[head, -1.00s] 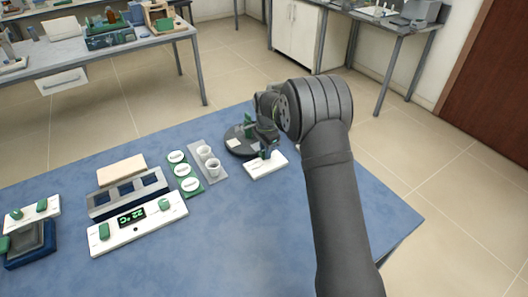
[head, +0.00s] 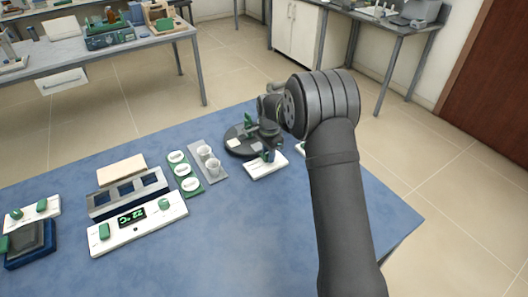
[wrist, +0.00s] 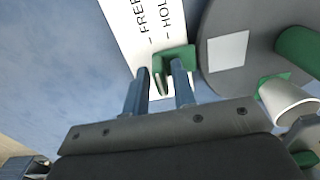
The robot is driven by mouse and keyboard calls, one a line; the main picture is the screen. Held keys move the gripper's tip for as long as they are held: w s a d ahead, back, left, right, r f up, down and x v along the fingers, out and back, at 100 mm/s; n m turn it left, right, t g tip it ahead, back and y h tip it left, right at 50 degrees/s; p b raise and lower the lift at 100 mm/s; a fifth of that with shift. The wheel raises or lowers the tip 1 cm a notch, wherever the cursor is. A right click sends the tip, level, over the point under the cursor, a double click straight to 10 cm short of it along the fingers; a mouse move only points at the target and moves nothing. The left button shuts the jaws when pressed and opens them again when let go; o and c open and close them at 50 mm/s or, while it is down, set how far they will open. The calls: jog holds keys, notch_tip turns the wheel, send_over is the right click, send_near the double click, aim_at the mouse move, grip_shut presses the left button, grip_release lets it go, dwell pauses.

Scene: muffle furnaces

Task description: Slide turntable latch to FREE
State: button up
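The latch plate (wrist: 138,30) is white and carries the words FREE and HOLD. The green latch handle (wrist: 176,56) sits beside the word HOLD. My gripper (wrist: 161,84) is open, its two blue fingers apart, with an upright tab of the handle showing between them; I cannot tell whether either finger touches it. The grey turntable (wrist: 222,78) lies right of the plate in the wrist view. In the head view the turntable (head: 236,146) is a dark disc, with the latch plate (head: 262,170) in front of it, partly hidden by my gripper.
On the turntable are a white square (wrist: 228,50), a white cup (wrist: 288,100) and green parts. Left of it in the head view are a grey tray with white cups (head: 216,172), a green strip (head: 190,186) and a white control panel (head: 137,222). The blue front tabletop is clear.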

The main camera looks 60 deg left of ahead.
jog(key=shift+d+r, duration=0.15)
jog(key=shift+r, duration=2.9)
jog(key=shift+f, duration=0.1)
jog(key=shift+f, duration=2.9)
